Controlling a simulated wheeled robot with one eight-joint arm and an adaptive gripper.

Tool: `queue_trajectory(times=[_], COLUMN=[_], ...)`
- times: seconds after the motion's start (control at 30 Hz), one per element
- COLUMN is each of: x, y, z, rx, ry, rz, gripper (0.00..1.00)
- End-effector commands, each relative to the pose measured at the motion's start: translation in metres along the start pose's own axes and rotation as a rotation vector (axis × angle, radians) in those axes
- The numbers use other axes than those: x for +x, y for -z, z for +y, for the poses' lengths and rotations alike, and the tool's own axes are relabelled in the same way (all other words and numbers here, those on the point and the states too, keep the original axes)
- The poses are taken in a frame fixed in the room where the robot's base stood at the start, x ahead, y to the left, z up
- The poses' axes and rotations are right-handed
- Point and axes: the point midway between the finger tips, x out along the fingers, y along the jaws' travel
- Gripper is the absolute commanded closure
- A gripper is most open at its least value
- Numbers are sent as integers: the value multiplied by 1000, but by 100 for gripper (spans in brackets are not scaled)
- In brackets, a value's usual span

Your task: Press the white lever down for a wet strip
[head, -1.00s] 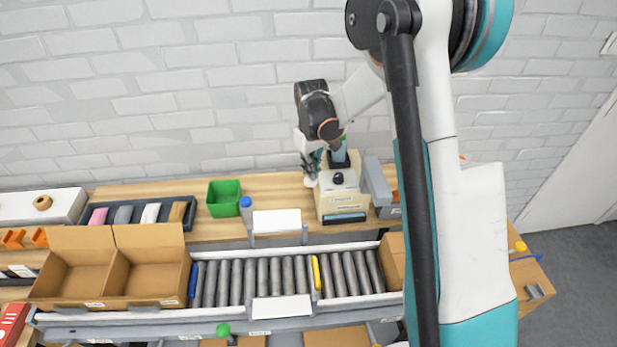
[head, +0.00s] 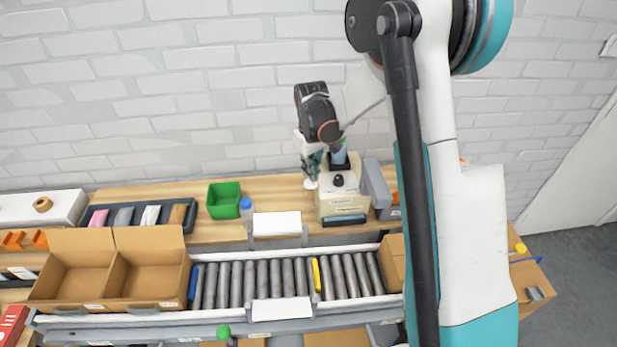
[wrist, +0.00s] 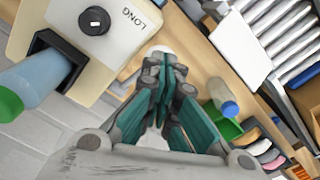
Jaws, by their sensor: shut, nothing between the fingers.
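The beige tape dispenser (head: 334,206) with a black knob stands on the wooden bench against the wall; its top, marked "LONG" (wrist: 120,35), fills the upper left of the wrist view. The white lever (head: 310,184) shows as a round white end at the dispenser's left side. In the wrist view its white end (wrist: 161,49) shows just past my fingertips, partly hidden by them. My gripper (head: 312,171) is shut and empty, close above the lever end; it also shows in the wrist view (wrist: 165,65). I cannot tell whether it touches the lever.
A blue bottle with a green cap (wrist: 35,85) stands in a black holder on the dispenser. A green bin (head: 223,199) and a blue-capped bottle (head: 246,208) stand to the left. A roller conveyor (head: 270,280) runs in front, with an open carton (head: 150,270).

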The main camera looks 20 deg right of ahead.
Motion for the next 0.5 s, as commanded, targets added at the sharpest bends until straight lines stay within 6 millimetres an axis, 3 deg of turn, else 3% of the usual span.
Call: queue_trajectory(times=[0.5], x=[7], y=[0], z=[0], rx=[0], ry=[0], rz=[0], gripper=[100])
